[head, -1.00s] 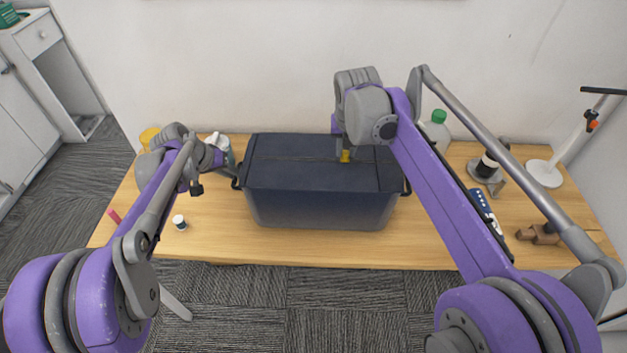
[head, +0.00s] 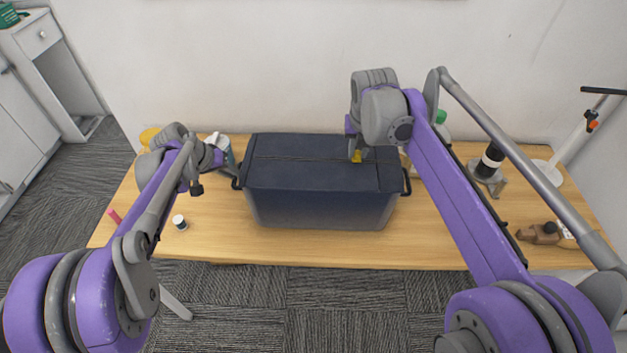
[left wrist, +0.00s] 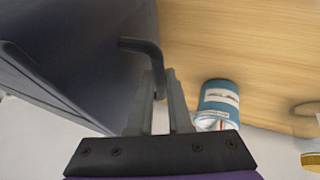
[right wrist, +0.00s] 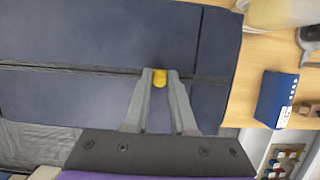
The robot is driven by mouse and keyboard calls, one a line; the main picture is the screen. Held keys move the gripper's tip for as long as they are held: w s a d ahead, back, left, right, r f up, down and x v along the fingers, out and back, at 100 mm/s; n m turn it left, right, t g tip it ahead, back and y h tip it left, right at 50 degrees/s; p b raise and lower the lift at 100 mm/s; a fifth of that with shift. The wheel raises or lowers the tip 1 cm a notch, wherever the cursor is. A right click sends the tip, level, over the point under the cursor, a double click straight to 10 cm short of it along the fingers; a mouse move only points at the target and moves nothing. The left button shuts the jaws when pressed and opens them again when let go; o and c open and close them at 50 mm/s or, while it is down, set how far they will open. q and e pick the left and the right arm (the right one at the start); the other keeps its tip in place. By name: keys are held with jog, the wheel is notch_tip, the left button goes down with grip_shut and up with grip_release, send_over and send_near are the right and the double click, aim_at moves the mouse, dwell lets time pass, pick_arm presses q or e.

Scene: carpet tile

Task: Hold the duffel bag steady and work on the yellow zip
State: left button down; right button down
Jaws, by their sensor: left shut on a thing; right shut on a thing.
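The dark blue duffel bag (head: 320,207) stands on the wooden table, its zip line running left to right across the top. My left gripper (head: 234,177) is at the bag's left end; in the left wrist view its fingers (left wrist: 164,90) are shut on the bag's dark end handle (left wrist: 143,46). My right gripper (head: 357,155) is above the right part of the bag's top. In the right wrist view its fingers (right wrist: 160,77) are shut on the yellow zip pull (right wrist: 160,79), which sits on the zip line. The zip pull also shows in the head view (head: 357,157).
A blue and white can (left wrist: 218,103) stands close beside my left gripper. A small white-lidded jar (head: 179,222) is at the left front. A blue box (right wrist: 277,99) lies right of the bag. A black and white cylinder (head: 490,160) and a brown object (head: 538,234) are farther right.

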jog(key=shift+d, duration=2.05)
jog(key=c, duration=0.9)
grip_release()
jog(key=shift+v, duration=3.05)
